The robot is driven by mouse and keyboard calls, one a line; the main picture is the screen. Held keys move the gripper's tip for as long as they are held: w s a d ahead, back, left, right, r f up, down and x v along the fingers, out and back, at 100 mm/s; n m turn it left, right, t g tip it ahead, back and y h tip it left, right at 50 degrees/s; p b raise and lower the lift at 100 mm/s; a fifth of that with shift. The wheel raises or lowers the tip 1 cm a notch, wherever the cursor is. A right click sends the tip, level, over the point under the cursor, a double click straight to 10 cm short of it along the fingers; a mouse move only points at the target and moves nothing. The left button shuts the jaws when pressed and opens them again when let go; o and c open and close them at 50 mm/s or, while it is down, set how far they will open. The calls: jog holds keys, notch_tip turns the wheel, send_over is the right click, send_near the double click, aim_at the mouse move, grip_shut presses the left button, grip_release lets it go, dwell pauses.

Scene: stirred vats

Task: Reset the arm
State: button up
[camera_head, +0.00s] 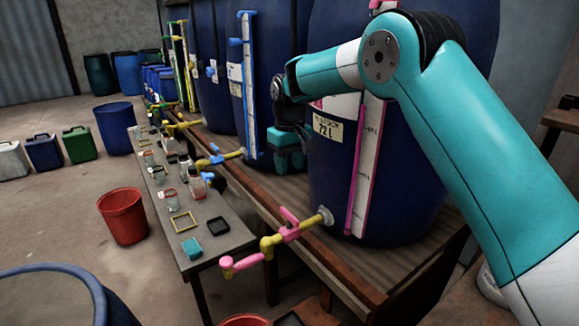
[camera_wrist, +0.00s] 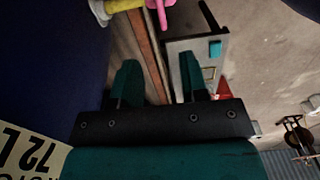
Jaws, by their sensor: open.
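My teal arm reaches in from the right of the head view and bends down beside the front blue vat (camera_head: 400,200). My gripper (camera_head: 287,162) hangs in front of the vats, above the wooden stand, partly dark in the head view. In the wrist view my gripper (camera_wrist: 162,82) shows its two teal fingers apart with nothing between them. The front vat has a pink-edged level gauge (camera_head: 362,165), a "72 L" label (camera_head: 327,128) and a yellow tap with a pink handle (camera_head: 288,230).
A low grey table (camera_head: 215,248) holds a teal block (camera_head: 191,248), a yellow frame (camera_head: 183,222), a black tray (camera_head: 217,226) and several jars. A red bucket (camera_head: 123,217) stands left of it. A blue barrel rim (camera_head: 60,268) is at lower left.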

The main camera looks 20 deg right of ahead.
jog(key=s+a+r+n+y+p, duration=0.1)
jog(key=s+a+r+p, duration=0.1)
jog(key=s+r, duration=0.55)
jog(key=s+a+r+n+y+p, duration=0.1)
jog(key=s+r, duration=0.3)
jog(key=s, duration=0.6)
jog(key=s+a+r+n+y+p, duration=0.1)
jog(key=s+y+p, duration=0.1)
jog(key=s, duration=1.9)
jog(key=shift+s+a+n+p, duration=0.3)
jog(key=shift+a+p, duration=0.05)
